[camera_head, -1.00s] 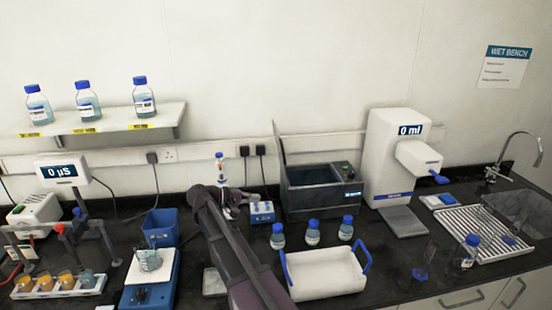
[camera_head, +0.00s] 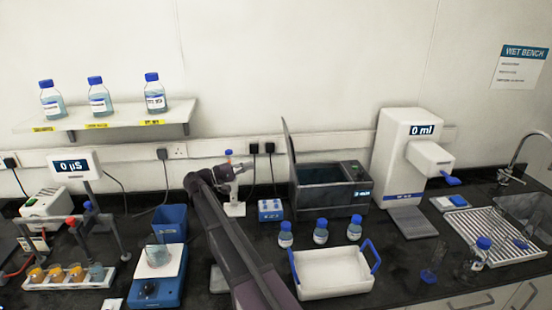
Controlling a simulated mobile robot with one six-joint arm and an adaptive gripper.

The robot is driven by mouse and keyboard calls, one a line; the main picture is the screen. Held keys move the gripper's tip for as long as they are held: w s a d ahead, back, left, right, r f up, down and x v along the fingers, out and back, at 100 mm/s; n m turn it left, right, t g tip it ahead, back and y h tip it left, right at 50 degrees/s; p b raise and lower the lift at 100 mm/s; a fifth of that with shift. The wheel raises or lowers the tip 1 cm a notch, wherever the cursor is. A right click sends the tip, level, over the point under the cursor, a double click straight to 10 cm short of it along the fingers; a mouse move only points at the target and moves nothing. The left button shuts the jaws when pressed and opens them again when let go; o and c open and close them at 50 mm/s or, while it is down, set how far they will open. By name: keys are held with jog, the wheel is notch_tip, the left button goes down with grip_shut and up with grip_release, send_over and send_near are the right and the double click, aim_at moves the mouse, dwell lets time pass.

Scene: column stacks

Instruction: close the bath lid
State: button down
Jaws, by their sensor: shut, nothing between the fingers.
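The bath (camera_head: 330,196) is a dark grey box at the back of the bench, with its basin open on top. Its lid (camera_head: 288,150) stands up from the left edge, seen nearly edge-on and leaning slightly left. My gripper (camera_head: 250,164) is small in the view, left of the raised lid and apart from it. It is shut and empty, pointing right from the wrist.
A white tray with blue handles (camera_head: 333,272) and several blue-capped bottles (camera_head: 320,232) stand in front of the bath. A white dispenser (camera_head: 400,150) is close on its right. A pipette stand (camera_head: 235,208) and blue rack (camera_head: 270,210) are to its left.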

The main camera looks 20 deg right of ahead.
jog(key=s+d+r+p, duration=0.1)
jog(key=d+r+p, duration=0.1)
jog(key=d, duration=1.1)
jog(key=shift+s+d+r, duration=0.2)
jog(key=shift+d, duration=0.15)
jog(key=shift+d, duration=0.15)
